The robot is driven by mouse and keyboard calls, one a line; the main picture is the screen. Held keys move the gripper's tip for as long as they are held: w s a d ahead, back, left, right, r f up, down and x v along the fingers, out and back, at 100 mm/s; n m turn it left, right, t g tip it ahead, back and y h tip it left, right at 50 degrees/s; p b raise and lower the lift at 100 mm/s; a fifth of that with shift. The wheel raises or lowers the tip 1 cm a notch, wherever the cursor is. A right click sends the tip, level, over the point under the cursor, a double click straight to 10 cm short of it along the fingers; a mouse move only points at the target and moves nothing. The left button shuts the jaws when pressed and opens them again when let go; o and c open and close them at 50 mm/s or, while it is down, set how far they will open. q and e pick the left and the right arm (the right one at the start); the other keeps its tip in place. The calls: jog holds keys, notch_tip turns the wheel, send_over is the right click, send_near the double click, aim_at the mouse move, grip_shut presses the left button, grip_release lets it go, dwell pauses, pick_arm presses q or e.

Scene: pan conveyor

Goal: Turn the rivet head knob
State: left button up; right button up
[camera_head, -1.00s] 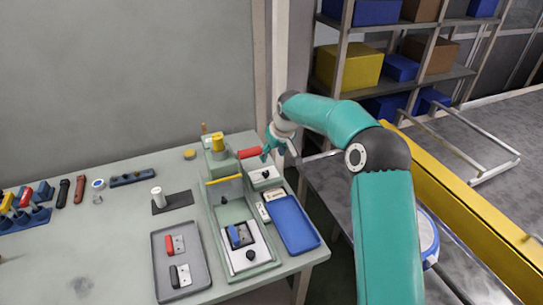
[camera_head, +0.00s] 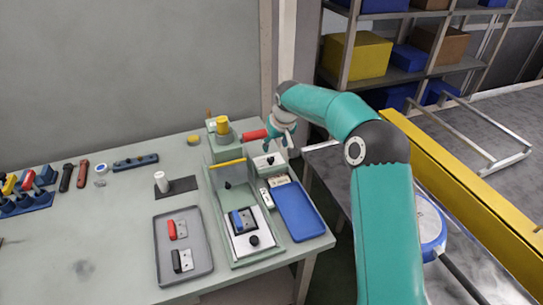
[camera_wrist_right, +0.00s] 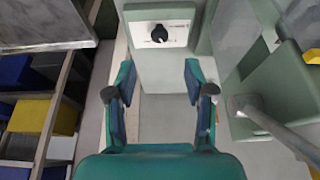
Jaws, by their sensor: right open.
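A small black knob (camera_wrist_right: 159,33) sits on the white face of a pale green box, straight ahead of my right gripper in the right wrist view. The box (camera_head: 262,173) also shows in the head view, at the right side of the bench machine. My right gripper (camera_wrist_right: 159,79) is open and empty. Its two fingers stand apart on either side of the line to the knob, and the knob lies beyond the fingertips, not between them. In the head view the right gripper (camera_head: 273,141) hangs just above and behind the box. My left gripper is not in view.
A red handle (camera_head: 254,135) sticks out from the machine close to my right gripper. A blue tray (camera_head: 304,211) lies in front of the box. A grey tray (camera_head: 164,267) with small parts lies left. A yellow rail (camera_head: 460,215) runs along the right.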

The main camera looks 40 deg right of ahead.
aim_at(271, 159)
jog(key=p+x, duration=0.1)
jog(key=x, duration=0.8)
jog(key=shift+w+d+f+p, duration=0.1)
jog(key=shift+w+f+p, duration=0.1)
jog(key=shift+p, duration=0.1)
grip_shut()
